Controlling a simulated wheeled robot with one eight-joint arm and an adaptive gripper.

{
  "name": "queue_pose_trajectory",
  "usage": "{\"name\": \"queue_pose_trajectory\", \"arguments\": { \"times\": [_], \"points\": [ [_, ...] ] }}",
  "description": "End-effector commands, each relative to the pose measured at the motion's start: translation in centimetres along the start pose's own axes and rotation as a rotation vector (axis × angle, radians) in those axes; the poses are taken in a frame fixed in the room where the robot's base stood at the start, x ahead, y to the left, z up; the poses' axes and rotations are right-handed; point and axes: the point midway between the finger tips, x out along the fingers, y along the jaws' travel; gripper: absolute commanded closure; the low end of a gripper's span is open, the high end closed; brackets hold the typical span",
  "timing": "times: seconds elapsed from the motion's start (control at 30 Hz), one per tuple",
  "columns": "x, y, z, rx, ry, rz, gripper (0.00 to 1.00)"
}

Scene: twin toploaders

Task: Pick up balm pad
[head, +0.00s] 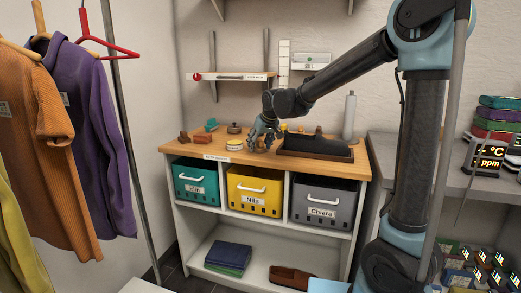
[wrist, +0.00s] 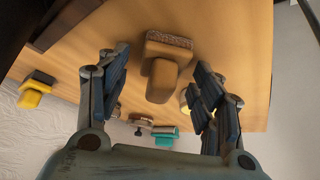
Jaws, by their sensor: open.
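A tan, rounded block with a speckled brown pad along one side, which looks like the balm pad (wrist: 163,78), lies on the wooden counter in the wrist view. It sits between the two fingers of my gripper (wrist: 160,82), with a visible gap on each side. My gripper is open and holds nothing. In the head view my gripper (head: 262,136) is low over the counter, just left of the dark tray. The block between the fingers is hidden there by my gripper.
The wooden counter (head: 204,149) also bears a dark tray (head: 318,154), a pale round tin (head: 235,145), a teal item (head: 210,125) and a red-brown block (head: 184,137). A grey bottle (head: 349,115) stands behind the tray. Teal, yellow and grey bins are below.

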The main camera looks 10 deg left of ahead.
Motion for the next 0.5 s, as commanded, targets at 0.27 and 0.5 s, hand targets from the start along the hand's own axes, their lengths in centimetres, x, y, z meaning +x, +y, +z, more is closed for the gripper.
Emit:
{"name": "queue_pose_trajectory", "arguments": {
  "times": [0.27,0.5],
  "points": [
    [-0.05,0.18,0.05,0.002,0.0,0.001,0.69],
    [-0.07,0.16,0.04,0.001,0.0,0.001,0.91]
  ]
}}
